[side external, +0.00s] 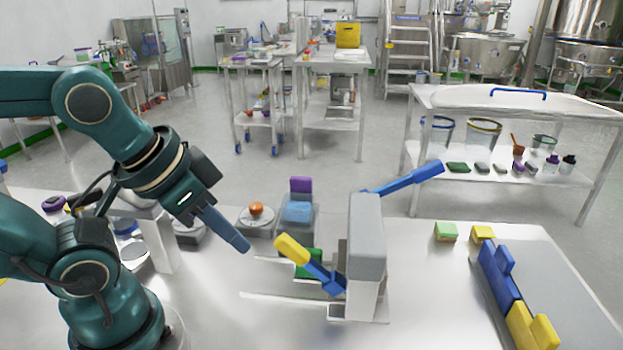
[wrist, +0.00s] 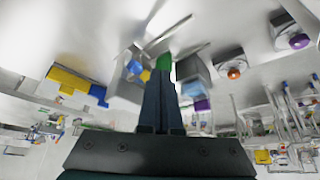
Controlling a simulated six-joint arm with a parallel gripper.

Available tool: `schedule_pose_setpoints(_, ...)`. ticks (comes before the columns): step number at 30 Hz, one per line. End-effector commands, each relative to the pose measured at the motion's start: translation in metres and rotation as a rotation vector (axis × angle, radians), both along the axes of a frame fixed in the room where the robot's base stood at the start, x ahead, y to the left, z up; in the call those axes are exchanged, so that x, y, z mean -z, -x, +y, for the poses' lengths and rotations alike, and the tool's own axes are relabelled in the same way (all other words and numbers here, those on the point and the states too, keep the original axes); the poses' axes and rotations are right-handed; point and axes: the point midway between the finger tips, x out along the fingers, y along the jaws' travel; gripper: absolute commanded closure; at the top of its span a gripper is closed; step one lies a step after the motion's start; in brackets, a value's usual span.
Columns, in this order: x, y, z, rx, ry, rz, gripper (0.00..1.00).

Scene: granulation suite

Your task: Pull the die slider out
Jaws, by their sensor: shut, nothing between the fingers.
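The press (side external: 367,240) is a grey upright block on a pale base, in the middle of the side view. A green block (side external: 308,262) sits low at its left side, partly hidden behind a blue lever (side external: 322,275) with a yellow grip (side external: 291,248). It looks like part of the die slider, but I cannot tell for sure. Pale rails (side external: 283,297) run out to the left from the base. My gripper (side external: 243,247) is shut and empty, left of the yellow grip and apart from it. In the wrist view the green block (wrist: 164,62) shows just beyond my fingertips (wrist: 161,75).
A second blue lever (side external: 408,179) sticks out to the press's upper right. A scale with an orange knob (side external: 256,209) and a grey unit with a purple top (side external: 301,185) stand behind. Blue and yellow blocks (side external: 500,280) lie right. The table left of the rails is clear.

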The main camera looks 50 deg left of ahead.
Motion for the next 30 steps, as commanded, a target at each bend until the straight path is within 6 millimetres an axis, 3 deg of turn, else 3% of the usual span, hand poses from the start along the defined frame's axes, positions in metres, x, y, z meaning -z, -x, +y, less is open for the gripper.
schedule_pose_setpoints(1, 0.0, 0.0, 0.0, -0.002, 0.001, 0.0, 0.81)
schedule_pose_setpoints(5, 0.0, 0.001, 0.0, -0.044, 0.024, 0.004, 0.31)
schedule_pose_setpoints(12, -0.023, -0.023, 0.001, -0.258, 0.131, 0.025, 0.3)
schedule_pose_setpoints(19, -0.026, -0.061, 0.004, -0.468, 0.205, 0.13, 0.3)
schedule_pose_setpoints(23, -0.017, -0.087, 0.006, -0.586, 0.229, 0.208, 0.3)
schedule_pose_setpoints(30, 0.021, -0.124, 0.011, -0.743, 0.23, 0.352, 0.3)
